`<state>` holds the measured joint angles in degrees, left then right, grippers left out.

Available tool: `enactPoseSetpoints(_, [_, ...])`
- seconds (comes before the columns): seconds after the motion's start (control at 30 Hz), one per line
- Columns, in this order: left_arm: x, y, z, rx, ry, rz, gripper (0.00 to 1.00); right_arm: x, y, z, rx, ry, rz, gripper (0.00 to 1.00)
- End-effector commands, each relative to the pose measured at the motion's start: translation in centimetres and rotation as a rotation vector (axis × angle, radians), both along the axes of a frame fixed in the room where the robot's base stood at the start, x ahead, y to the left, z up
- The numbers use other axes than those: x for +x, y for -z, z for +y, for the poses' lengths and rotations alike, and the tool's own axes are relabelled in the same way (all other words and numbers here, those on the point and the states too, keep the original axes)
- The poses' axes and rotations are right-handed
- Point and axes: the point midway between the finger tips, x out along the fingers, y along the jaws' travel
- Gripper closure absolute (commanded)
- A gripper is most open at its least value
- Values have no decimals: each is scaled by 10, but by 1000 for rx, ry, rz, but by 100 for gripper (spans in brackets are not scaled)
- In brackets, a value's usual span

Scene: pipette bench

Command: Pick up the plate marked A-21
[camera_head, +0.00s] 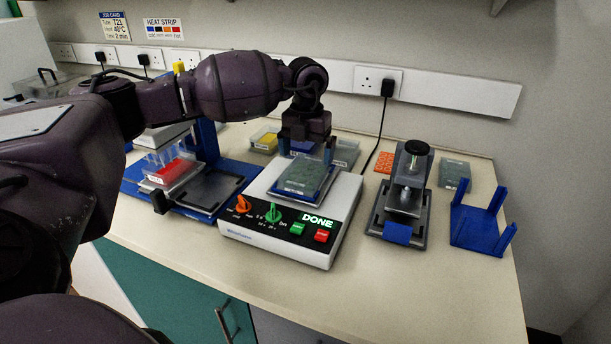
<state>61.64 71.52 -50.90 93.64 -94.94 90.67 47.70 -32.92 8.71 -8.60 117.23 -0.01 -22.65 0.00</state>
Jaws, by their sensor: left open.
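No A-21 mark is legible on any plate in this view. A grey-green plate (301,177) sits in a blue holder on the white machine (260,233), whose display reads DONE. Similar greenish plates or boxes stand behind the machine (346,153) and at the right (455,172). My left gripper (306,153) is open and points down at the far edge of the plate on the machine. I cannot tell whether its fingers touch that plate. My right gripper is not in view.
A blue-based device with a red-marked rack (172,172) stands left of the machine. A grey press-like device (405,190) and a blue corner-post holder (478,228) stand to the right. A yellow-marked box (266,140) is behind. The bench front is clear.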

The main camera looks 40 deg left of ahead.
Motion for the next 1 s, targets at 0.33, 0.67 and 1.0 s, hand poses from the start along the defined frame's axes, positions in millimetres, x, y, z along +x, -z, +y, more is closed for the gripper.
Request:
enactPoseSetpoints(0.33, [1, 44, 3, 0, -1, 3, 0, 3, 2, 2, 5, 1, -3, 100])
enactPoseSetpoints(0.67, [2, 47, 2, 0, 0, 1, 9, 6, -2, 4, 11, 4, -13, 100])
enactPoseSetpoints(1.0, [2, 47, 2, 0, 0, 1, 33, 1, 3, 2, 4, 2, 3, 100])
